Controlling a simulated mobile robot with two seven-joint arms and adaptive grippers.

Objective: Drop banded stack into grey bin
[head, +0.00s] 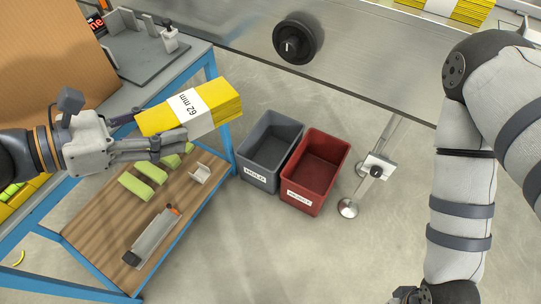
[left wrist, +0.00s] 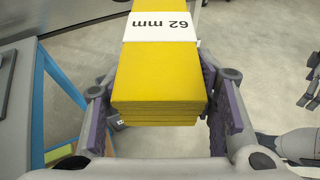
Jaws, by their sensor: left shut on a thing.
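The banded stack (head: 221,99) is a block of yellow sheets with a white band reading "62 mm". My left gripper (head: 160,131) is shut on its near end and holds it in the air over the table's right edge, left of the bins. In the left wrist view the stack (left wrist: 158,84) sits between the two purple-padded fingers (left wrist: 160,115). The grey bin (head: 243,165) stands on the floor to the lower right of the stack, with a white label on its front; it looks empty. My right gripper (head: 408,295) is barely in view at the bottom edge, its fingers unclear.
A red bin (head: 316,196) stands right beside the grey one. A blue-framed table (head: 95,238) holds green pieces (head: 150,172) and a metal tool (head: 152,237). A steel machine bed (head: 235,50) with a black knob (head: 295,40) runs behind. A machine foot (head: 347,208) stands right of the bins.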

